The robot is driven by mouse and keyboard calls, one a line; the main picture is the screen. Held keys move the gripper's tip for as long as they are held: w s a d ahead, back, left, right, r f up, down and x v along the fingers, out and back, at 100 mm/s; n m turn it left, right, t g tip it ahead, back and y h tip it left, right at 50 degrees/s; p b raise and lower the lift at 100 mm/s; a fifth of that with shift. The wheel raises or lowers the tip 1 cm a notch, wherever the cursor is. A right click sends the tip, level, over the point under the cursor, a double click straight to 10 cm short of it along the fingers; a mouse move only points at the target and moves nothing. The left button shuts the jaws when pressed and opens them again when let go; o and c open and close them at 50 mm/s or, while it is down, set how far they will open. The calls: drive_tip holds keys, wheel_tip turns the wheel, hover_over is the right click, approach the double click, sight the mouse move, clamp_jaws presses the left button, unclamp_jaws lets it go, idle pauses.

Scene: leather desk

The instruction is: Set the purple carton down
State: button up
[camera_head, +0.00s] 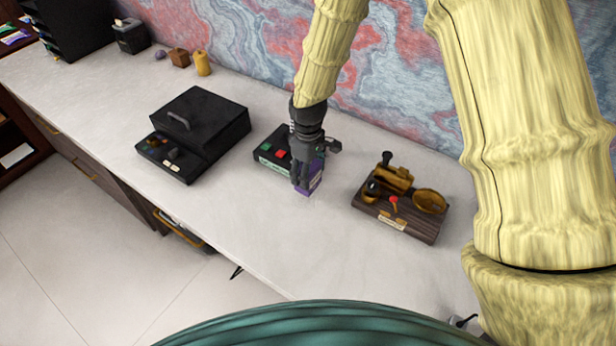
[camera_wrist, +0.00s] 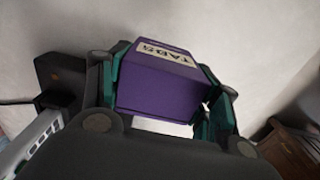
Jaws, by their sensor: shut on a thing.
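The purple carton (camera_head: 311,180) is in the middle of the desk area, in front of a black box with red and green buttons. In the wrist view the carton (camera_wrist: 165,88) shows a purple face and a pale label with dark lettering. My gripper (camera_head: 302,180) is shut on it; the wrist view shows its green-padded fingers (camera_wrist: 165,95) on either side of the carton. The carton is tilted in the wrist picture. I cannot tell whether its underside touches the pale desk top (camera_head: 270,225) or hangs just above it.
The black button box (camera_head: 270,150) stands close behind and left of the carton. A wooden board with brass parts (camera_head: 398,212) lies to the right. A larger black lidded case (camera_head: 195,130) is to the left. The desk front between them is clear.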

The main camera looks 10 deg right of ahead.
drive_tip(key=shift+w+f, duration=0.25)
drive_tip(key=shift+f, duration=0.35)
drive_tip(key=shift+s+f+p, duration=0.25)
drive_tip(key=shift+f+p, duration=0.3)
drive_tip(key=shift+f, duration=0.1)
drive_tip(key=shift+w+f, duration=0.15)
drive_tip(key=shift+f, duration=0.5)
drive_tip(key=o, duration=1.1)
